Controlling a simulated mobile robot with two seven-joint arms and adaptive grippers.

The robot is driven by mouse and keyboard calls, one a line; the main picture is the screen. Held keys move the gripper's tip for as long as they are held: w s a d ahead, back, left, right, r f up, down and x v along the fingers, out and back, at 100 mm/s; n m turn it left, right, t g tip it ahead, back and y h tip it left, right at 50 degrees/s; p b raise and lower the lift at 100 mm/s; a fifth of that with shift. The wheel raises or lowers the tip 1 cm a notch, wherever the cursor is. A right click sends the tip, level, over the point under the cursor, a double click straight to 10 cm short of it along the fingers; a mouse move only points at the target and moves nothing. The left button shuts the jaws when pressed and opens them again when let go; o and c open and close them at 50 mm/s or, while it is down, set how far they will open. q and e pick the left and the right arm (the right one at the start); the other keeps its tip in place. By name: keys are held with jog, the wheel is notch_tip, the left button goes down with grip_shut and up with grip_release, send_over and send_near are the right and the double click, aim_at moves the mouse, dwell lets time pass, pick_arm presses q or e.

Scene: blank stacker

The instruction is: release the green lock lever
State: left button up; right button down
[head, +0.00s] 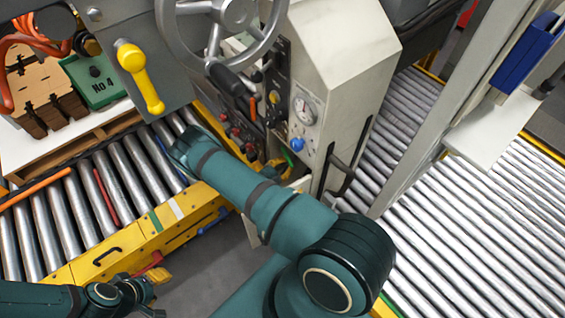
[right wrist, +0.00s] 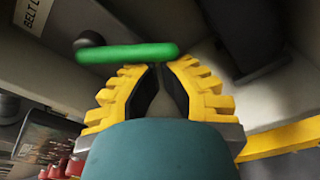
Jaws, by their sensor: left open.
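The green lock lever (right wrist: 128,53) lies across the right wrist view as a bright green bar with a dark round pivot at its left end. My right gripper (right wrist: 160,68) has yellow ribbed fingers with their tips drawn together just below the bar. The bar passes across the tips, not between them; I cannot tell whether they touch it. In the head view a small green piece, apparently the lever (head: 287,156), shows beside my right forearm, which hides most of that gripper. My left gripper (head: 155,276) is open and empty at the lower left, away from the lever.
A large handwheel (head: 232,15) stands above. Roller conveyors lie left (head: 125,180) and right (head: 480,220). Grey floor is open between my arms.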

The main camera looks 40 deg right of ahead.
jog(key=shift+s+a+r+n, duration=0.1)
jog(key=shift+s+r+n, duration=0.4)
jog(key=shift+s+n, duration=0.25)
jog(key=shift+r, duration=0.1)
dwell(0.3)
